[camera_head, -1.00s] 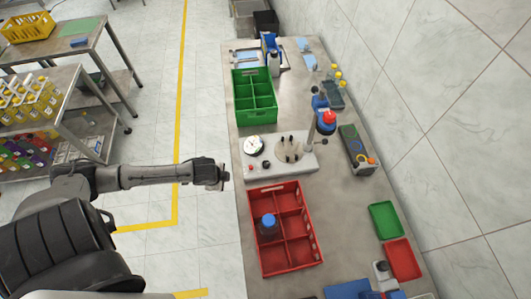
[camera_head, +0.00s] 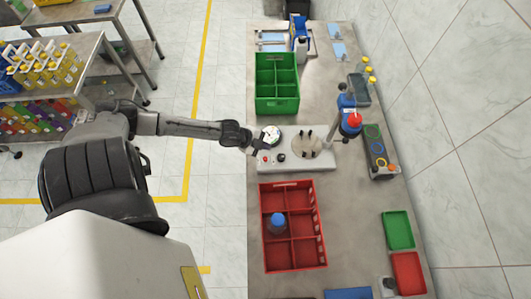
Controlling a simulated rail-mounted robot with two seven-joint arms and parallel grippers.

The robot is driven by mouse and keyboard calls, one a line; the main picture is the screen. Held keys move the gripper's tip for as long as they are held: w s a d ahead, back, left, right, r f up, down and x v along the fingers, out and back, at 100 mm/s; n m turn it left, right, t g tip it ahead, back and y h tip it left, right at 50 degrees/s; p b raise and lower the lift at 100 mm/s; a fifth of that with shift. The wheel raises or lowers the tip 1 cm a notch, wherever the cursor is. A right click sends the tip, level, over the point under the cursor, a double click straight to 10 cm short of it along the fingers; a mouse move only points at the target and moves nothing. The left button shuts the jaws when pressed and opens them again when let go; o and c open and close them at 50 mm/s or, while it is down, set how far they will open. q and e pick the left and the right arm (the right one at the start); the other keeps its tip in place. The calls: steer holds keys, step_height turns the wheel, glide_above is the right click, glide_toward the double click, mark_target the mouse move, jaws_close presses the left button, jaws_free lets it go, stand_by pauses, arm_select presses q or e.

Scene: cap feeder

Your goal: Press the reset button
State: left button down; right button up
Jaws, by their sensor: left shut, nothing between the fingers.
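The capping machine (camera_head: 318,162) has a pale base plate with a round turntable and a white dial gauge (camera_head: 271,135). A small red button (camera_head: 265,160) and a black knob (camera_head: 281,156) sit at its front left corner. No label can be read, so I cannot tell if the red one is the reset button. My left gripper (camera_head: 256,149) is shut and empty, at the left edge of the base, just above the red button and beside the gauge. I cannot tell if it touches anything. My right gripper is out of view.
A green crate (camera_head: 277,112) stands behind the machine, and a red crate (camera_head: 318,246) with a blue-capped bottle (camera_head: 277,223) stands in front. A dark panel with coloured rings (camera_head: 375,143) lies to the right. Green (camera_head: 398,230) and red (camera_head: 408,272) trays lie at the front right.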

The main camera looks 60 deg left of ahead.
arm_select(q)
steer(key=shift+f, duration=0.15)
steer(key=b, duration=0.7)
glide_above(265, 159)
step_height(265, 159, down, 7)
steer(key=shift+d+r, duration=0.1)
steer(key=shift+r, duration=0.1)
steer(key=shift+f+b, duration=0.55)
steer(key=shift+f, duration=0.35)
stand_by(0.4)
steer(key=shift+f, duration=0.1)
stand_by(0.5)
